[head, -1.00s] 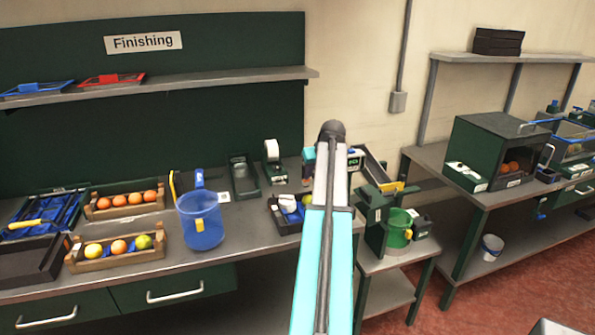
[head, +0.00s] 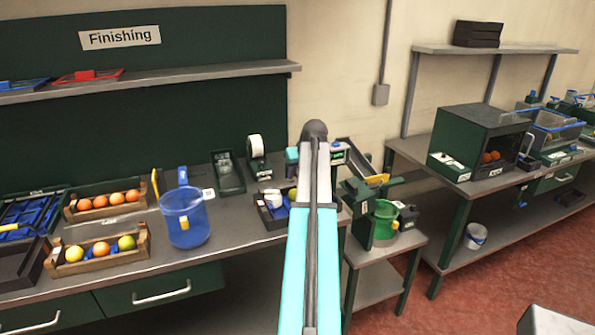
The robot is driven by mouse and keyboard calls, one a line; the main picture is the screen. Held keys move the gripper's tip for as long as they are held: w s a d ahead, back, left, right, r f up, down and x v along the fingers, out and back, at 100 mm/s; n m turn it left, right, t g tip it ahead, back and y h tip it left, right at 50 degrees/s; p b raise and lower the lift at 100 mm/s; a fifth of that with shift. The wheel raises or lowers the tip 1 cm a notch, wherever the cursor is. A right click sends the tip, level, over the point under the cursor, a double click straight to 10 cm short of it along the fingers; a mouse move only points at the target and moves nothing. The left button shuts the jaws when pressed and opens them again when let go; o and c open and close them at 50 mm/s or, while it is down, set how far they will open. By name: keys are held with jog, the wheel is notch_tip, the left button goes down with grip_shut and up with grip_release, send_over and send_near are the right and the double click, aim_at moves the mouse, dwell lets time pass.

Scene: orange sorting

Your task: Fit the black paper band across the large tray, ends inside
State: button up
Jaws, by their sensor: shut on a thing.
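My arm rises through the middle of the head view, and its upper end hides what is behind it. My gripper cannot be made out, nor anything in it. I cannot pick out a black paper band. Two wooden trays of fruit stand on the left bench: the back one (head: 72,214) holds several oranges, the front one (head: 146,243) holds yellow, orange and green fruit. A black tray (head: 12,277) is cut off by the left edge. I cannot tell which tray is the large one.
A low side table (head: 380,262) holds a green bucket (head: 384,222). A dark box (head: 484,130) stands on the right bench.

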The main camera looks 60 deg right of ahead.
jog(key=shift+f+b, duration=1.65)
jog(key=shift+f, duration=2.1)
jog(key=shift+f, duration=0.6)
jog(key=o, duration=1.5)
jog(key=shift+r, duration=0.15)
jog(key=shift+r+p, duration=1.8)
jog(key=shift+r, duration=2.05)
